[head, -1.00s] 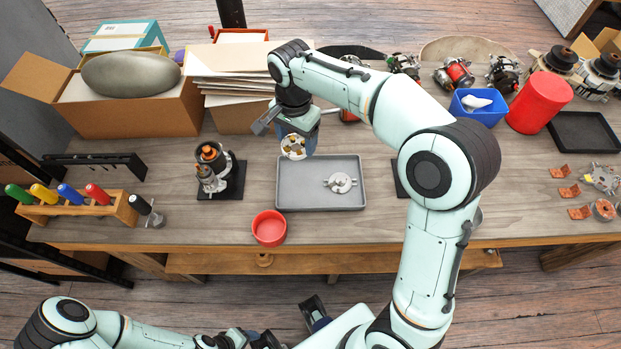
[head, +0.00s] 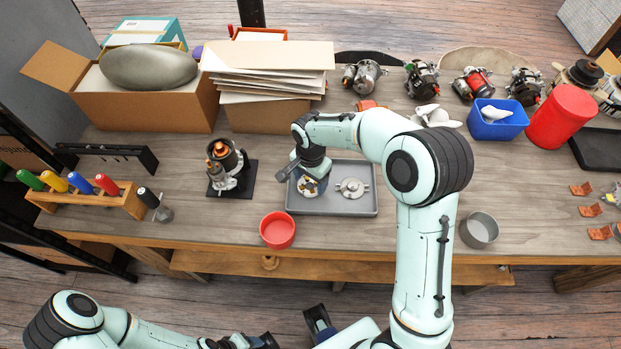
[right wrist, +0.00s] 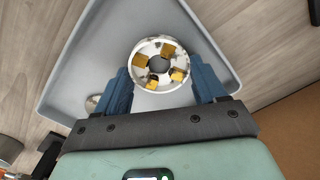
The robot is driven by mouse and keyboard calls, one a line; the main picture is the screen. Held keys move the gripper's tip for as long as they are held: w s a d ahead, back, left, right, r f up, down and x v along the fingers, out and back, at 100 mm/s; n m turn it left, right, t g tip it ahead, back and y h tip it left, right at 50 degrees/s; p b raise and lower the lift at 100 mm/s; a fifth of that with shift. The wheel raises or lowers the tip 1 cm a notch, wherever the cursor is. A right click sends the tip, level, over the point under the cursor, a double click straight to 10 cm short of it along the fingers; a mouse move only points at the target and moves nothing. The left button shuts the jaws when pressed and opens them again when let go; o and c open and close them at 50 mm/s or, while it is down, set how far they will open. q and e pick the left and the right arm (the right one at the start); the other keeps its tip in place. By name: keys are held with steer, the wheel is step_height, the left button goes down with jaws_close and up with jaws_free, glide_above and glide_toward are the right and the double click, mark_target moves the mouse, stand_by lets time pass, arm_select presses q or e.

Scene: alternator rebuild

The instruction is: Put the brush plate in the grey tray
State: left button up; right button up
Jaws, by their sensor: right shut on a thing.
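The brush plate (right wrist: 160,66), a pale round ring with brass-coloured blocks, is between the blue fingers of my right gripper (right wrist: 163,80) in the right wrist view. In the head view the brush plate (head: 308,186) is over the left part of the grey tray (head: 335,209), low and within its walls. I cannot tell whether it touches the tray floor. My right gripper (head: 310,176) is shut on it from above. A silver part with a central hub (head: 351,187) lies in the tray to its right. My left arm is at the lower left, and its fingertips do not show clearly.
A red bowl (head: 277,230) stands in front of the tray, and a grey cup (head: 479,230) stands to the right. A copper-and-metal assembly (head: 227,166) on a black base stands left of the tray. Boxes and several alternators line the back.

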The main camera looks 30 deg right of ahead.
steer(key=shift+f, duration=0.15)
steer(key=o, duration=1.1)
steer(key=shift+r, duration=0.4)
step_height(320, 180, up, 12)
steer(key=shift+f+p, duration=0.2)
steer(key=shift+p, duration=0.4)
